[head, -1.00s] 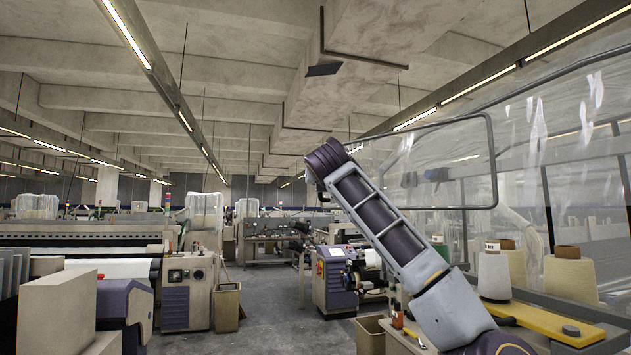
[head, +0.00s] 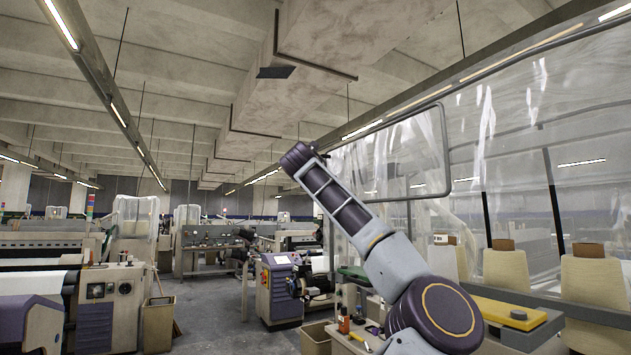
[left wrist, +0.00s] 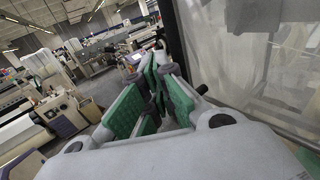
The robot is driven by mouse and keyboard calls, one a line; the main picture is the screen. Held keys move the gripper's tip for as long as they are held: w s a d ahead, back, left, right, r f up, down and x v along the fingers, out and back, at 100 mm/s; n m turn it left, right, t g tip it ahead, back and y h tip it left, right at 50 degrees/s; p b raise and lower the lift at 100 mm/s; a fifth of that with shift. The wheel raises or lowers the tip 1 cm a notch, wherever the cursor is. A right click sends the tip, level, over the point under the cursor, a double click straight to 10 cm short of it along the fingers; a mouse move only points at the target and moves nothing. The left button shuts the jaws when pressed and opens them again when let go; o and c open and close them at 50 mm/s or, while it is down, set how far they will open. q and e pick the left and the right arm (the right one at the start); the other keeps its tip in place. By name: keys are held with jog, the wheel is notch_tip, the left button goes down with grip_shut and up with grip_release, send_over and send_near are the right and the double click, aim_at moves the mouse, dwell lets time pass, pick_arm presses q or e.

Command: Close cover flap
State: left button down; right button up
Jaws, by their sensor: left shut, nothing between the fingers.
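A clear panel in a thin dark frame (head: 405,150), which looks like the cover flap, stands raised at the right in the head view. One of my arms crosses in front of its lower left part, and its hand cannot be made out there. In the left wrist view, my left gripper (left wrist: 158,65) has its green-padded fingers together with nothing between them. A clear sheet (left wrist: 235,65) with a grey frame edge is to the right of the fingers, apart from them as far as I can tell. My right gripper is not in view.
Large yarn cones (head: 590,285) stand at the right by a yellow plate (head: 503,312). A purple-grey control cabinet (head: 279,288) stands mid-floor. A brown bin (head: 158,322) is at the left. The grey aisle (head: 225,315) between the machines is clear.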

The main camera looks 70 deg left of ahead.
pick_arm(q)
jog(key=v, duration=1.2)
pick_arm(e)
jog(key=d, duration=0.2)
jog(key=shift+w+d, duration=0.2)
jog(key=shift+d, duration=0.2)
pick_arm(q)
jog(key=shift+f, duration=0.1)
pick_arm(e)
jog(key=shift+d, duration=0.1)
